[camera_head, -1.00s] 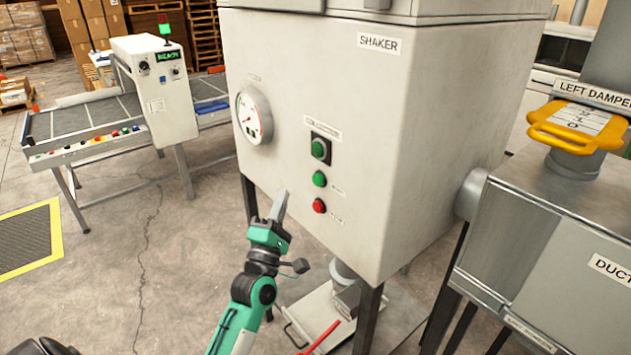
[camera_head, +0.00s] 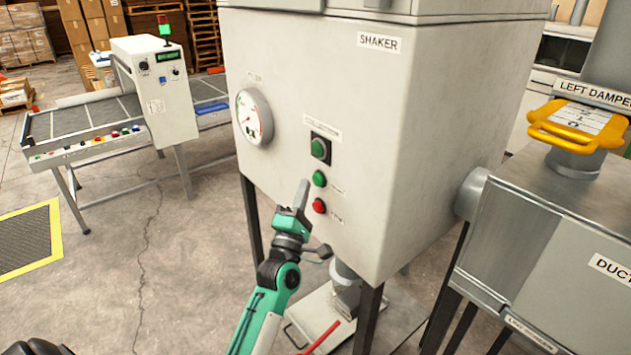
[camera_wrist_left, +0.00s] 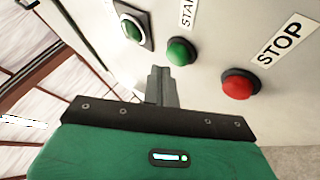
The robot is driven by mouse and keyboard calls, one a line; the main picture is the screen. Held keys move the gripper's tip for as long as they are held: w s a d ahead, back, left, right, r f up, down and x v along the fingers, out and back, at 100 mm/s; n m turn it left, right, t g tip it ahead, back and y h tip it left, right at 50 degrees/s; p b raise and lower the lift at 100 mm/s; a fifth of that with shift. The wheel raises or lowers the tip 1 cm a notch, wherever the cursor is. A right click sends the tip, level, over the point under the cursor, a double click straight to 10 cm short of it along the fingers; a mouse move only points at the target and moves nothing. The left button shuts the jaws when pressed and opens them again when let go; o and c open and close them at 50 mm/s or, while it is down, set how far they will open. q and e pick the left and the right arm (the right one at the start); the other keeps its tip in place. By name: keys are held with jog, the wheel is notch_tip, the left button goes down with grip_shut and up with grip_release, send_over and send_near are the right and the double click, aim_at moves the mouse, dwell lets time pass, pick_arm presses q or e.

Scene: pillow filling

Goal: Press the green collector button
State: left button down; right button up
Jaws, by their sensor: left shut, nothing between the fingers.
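The grey shaker cabinet (camera_head: 420,110) has a green button in a black square frame (camera_head: 320,148) under a small label too blurred to read. A smaller green button (camera_head: 319,178) and a red button (camera_head: 319,206) sit below it. In the left wrist view the framed green button (camera_wrist_left: 132,29), the small green button (camera_wrist_left: 181,51) and the red button (camera_wrist_left: 238,84), labelled STOP, all show. My left gripper (camera_head: 304,184) is shut and empty, its tip just left of the small green button. In the left wrist view the fingertips (camera_wrist_left: 160,72) appear just below that button. My right gripper is out of view.
A round gauge (camera_head: 254,117) is on the cabinet's left part. A duct box (camera_head: 545,230) with a yellow-handled damper (camera_head: 578,125) stands at the right. A conveyor with a control box (camera_head: 155,90) stands at the left. Open floor (camera_head: 140,240) lies in front of it.

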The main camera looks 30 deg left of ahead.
pick_arm(q)
jog(key=shift+w, duration=0.15)
dwell(1.5)
jog(key=shift+w+d, duration=0.15)
jog(key=shift+w, duration=0.15)
jog(key=shift+w+d, duration=0.2)
jog(key=shift+w, duration=0.2)
dwell(0.8)
jog(key=shift+s, duration=0.1)
jog(key=shift+s+a, duration=0.35)
jog(key=shift+s, duration=0.4)
jog(key=s, duration=0.1)
jog(key=s+a, duration=0.1)
jog(key=s, duration=0.1)
jog(key=s+a, duration=0.1)
jog(key=shift+s+p, duration=0.3)
jog(key=shift+d, duration=0.1)
dwell(0.8)
